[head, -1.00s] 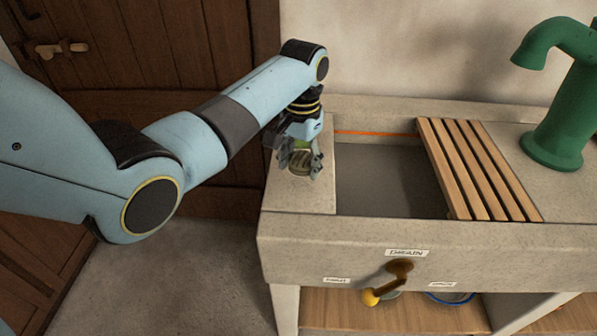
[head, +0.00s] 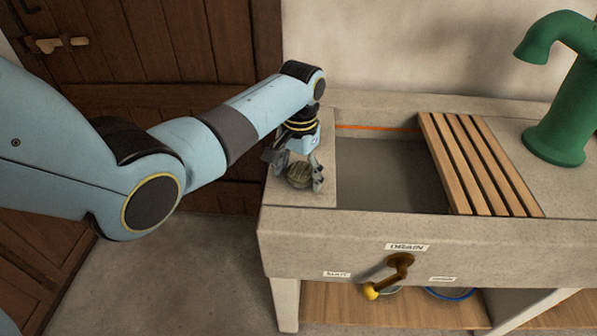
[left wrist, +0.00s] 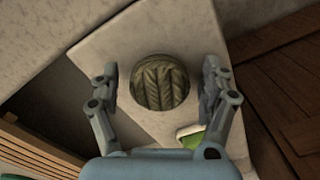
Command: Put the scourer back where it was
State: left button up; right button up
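The scourer (head: 299,175) appears to be the round, ribbed, olive-brown pad on the pale stone ledge left of the sink basin. In the left wrist view the scourer (left wrist: 160,82) lies between my fingers, with a gap on both sides. My left gripper (head: 301,179) points down over the ledge, its fingers spread around the scourer without visible contact. In the left wrist view the gripper (left wrist: 161,85) is plainly open. My right gripper is not in view.
A green thing with a white edge (left wrist: 192,137) lies near the right finger, partly hidden. The sink basin (head: 385,175) is beside the ledge, with a slatted wooden rack (head: 478,165) over its right part. A green tap (head: 560,110) stands right. A drain lever (head: 392,275) is in front.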

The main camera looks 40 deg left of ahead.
aim_at(300, 168)
pick_arm(q)
jog(key=shift+r, duration=0.55)
notch_tip(300, 168, up, 11)
jog(key=shift+w+p, duration=0.15)
jog(key=shift+p, duration=0.25)
jog(key=shift+r, duration=0.1)
